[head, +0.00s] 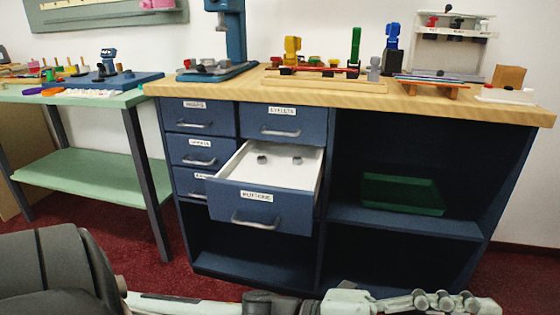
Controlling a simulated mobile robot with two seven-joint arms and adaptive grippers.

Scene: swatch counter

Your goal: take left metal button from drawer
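The left metal button (262,160) is a small grey piece inside the pulled-out white-lined drawer (262,197), near its back left. A second grey button (297,161) lies to its right, apart from it. The drawer front is blue with a label and a bar handle. An arm of mine comes in from the left along the bottom edge, and its pale jointed end, which looks like my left gripper (435,302), is low at the right, well away from the drawer. Its fingers are unclear. My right gripper does not show.
The blue cabinet has other closed drawers, including one (282,124) right above the open drawer. A green tray (402,194) sits on the right shelf. The wooden counter (480,103) holds tools and coloured pieces. A green table (70,98) stands at left.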

